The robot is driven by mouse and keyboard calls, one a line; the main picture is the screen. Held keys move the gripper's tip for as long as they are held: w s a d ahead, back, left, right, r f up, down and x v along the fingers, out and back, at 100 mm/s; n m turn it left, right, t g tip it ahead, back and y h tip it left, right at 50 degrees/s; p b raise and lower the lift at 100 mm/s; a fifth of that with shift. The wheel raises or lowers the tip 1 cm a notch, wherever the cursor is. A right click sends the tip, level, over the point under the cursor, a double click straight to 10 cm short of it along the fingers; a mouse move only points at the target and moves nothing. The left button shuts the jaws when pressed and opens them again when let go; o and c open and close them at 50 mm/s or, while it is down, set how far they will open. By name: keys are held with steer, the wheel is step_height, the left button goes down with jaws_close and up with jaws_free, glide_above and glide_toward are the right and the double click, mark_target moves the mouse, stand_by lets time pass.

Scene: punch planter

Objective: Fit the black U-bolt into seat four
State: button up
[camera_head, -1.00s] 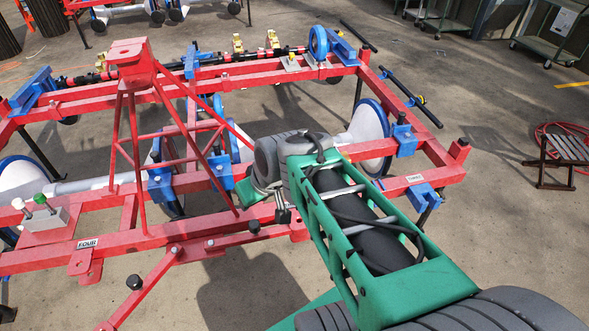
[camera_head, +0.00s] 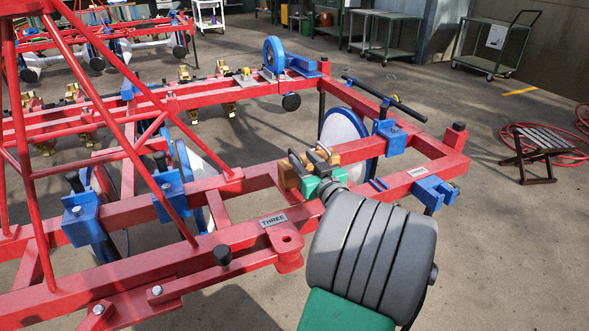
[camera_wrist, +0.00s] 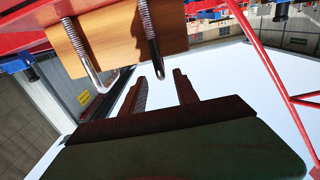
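A wooden block (camera_head: 338,156) sits on the red frame and carries two U-bolts. In the wrist view the block (camera_wrist: 110,38) shows two threaded, bent rods: a shiny silver one (camera_wrist: 85,55) on the left and the black U-bolt (camera_wrist: 152,48) on the right. My gripper (camera_wrist: 160,80) has its two dark fingers apart. The black U-bolt's bend appears between the fingertips in the wrist view; I cannot tell whether it touches either. Seat four is not in view.
A plate reading THREE (camera_head: 273,220) is on the near red rail, next to a red lug (camera_head: 286,243). Blue clamps (camera_head: 167,195) line the rails. Slanted red tubes (camera_head: 125,130) rise at left. Open floor and a folding stool (camera_head: 541,150) lie at right.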

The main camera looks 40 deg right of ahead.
mark_target(290, 147)
steer(key=b+x, duration=0.1)
steer(key=x, duration=0.3)
steer(key=shift+w+a+f, duration=0.1)
steer(key=shift+w+f, duration=0.05)
steer(key=shift+w, duration=0.25)
steer(key=shift+c, duration=0.2)
steer(key=shift+s, duration=0.1)
jaws_close()
stand_by(0.7)
